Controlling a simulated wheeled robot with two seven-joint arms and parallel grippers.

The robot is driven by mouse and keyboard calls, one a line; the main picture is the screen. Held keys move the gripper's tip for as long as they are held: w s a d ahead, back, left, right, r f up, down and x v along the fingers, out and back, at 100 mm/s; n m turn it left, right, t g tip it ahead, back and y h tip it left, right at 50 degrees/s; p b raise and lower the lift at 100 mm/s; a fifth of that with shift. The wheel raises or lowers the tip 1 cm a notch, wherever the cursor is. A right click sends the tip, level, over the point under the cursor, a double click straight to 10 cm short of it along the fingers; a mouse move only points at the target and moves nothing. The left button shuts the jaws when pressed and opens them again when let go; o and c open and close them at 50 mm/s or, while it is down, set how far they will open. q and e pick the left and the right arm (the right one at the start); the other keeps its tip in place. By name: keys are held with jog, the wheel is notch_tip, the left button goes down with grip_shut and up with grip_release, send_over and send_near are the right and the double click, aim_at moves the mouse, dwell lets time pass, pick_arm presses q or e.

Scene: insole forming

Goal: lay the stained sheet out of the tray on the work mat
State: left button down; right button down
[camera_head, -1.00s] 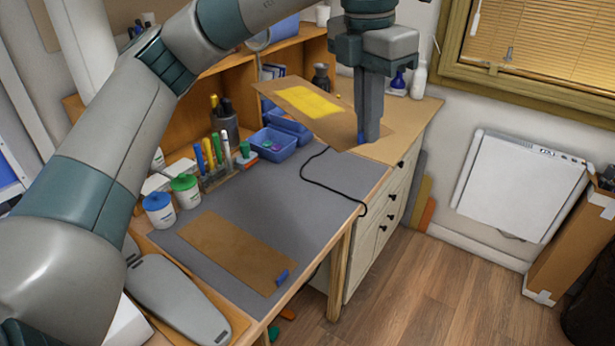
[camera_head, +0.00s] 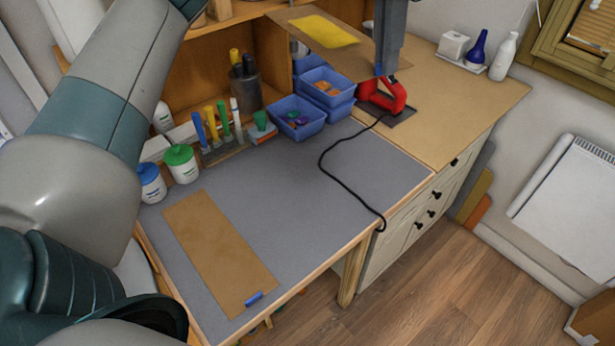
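My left gripper (camera_head: 387,62) is at the top of the picture, pointing down, and is shut on the blue-tabbed end of a brown sheet (camera_head: 350,55). This sheet has a large yellow stain (camera_head: 325,31) and hangs in the air, its far end reaching up and left in front of the shelf. The grey work mat (camera_head: 285,195) lies below. A second brown sheet (camera_head: 220,252) with a blue tab (camera_head: 254,299) lies flat on the mat's left part. I cannot make out the tray. My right gripper is not in view.
Blue bins (camera_head: 297,120), a pen rack (camera_head: 222,152), white jars (camera_head: 180,163) and a red tool (camera_head: 384,98) line the mat's back. A black cable (camera_head: 327,175) crosses its right part. The middle of the mat is clear. Bottles (camera_head: 503,56) stand on the right counter.

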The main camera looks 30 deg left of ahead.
pick_arm(q)
jog(key=shift+w, duration=0.15)
jog(key=shift+a, duration=0.1)
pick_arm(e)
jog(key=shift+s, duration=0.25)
pick_arm(q)
jog(key=shift+r, duration=0.1)
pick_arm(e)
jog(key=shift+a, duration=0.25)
pick_arm(q)
jog(key=shift+f, duration=0.3)
jog(key=s+d+f, duration=0.3)
jog(key=s+f, duration=0.1)
jog(key=f, duration=0.4)
jog(key=s+d+f+n+p, duration=0.1)
jog(key=s+d+f, duration=0.2)
jog(key=f, duration=0.5)
jog(key=s+d+f+n, duration=0.1)
jog(key=s+d+f, duration=0.3)
jog(key=f, duration=0.5)
jog(key=shift+s, duration=0.65)
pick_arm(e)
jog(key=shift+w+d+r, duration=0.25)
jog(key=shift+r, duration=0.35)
pick_arm(q)
jog(key=shift+a+f, duration=0.1)
jog(key=shift+f, duration=0.05)
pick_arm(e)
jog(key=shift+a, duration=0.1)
